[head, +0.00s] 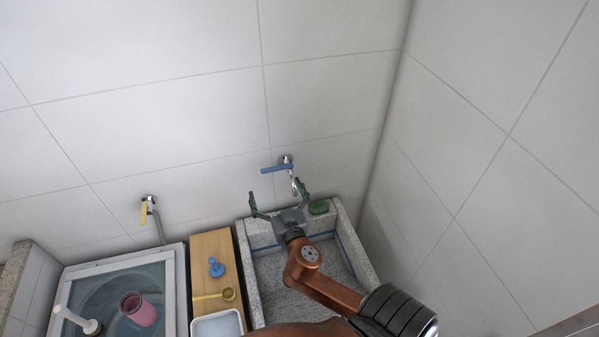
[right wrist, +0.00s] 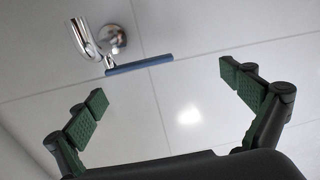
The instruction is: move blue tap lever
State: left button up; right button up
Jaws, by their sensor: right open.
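The blue tap lever (head: 274,169) sticks out to the left from a chrome tap (head: 293,180) on the tiled wall, above the stone sink. In the right wrist view the blue lever (right wrist: 140,65) lies ahead of the fingertips, below the round wall flange of the chrome tap (right wrist: 85,40). My right gripper (head: 278,192) is open and empty, just below the lever in the head view. Its green finger pads are spread wide in the right wrist view (right wrist: 168,88), with no contact on the lever. My left gripper is not in view.
To the left are a wooden board (head: 211,245) with a blue item and yellow ladle, and a basin holding a pink cup (head: 138,309). A yellow-levered tap (head: 149,210) is further left.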

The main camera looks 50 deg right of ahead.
aim_at(278, 169)
jog(key=shift+m+g+h, duration=0.4)
jog(key=shift+m+h, duration=0.1)
jog(key=shift+m, duration=0.2)
jog(key=w+d, duration=0.1)
jog(key=d, duration=0.1)
jog(key=w+d+p, duration=0.1)
jog(key=w+d, duration=0.2)
jog(key=d, duration=0.1)
jog(key=shift+w+r, duration=0.15)
jog(key=shift+w, duration=0.2)
jog(key=shift+w+d, duration=0.3)
jog(key=shift+w, duration=0.3)
jog(key=shift+c, duration=0.5)
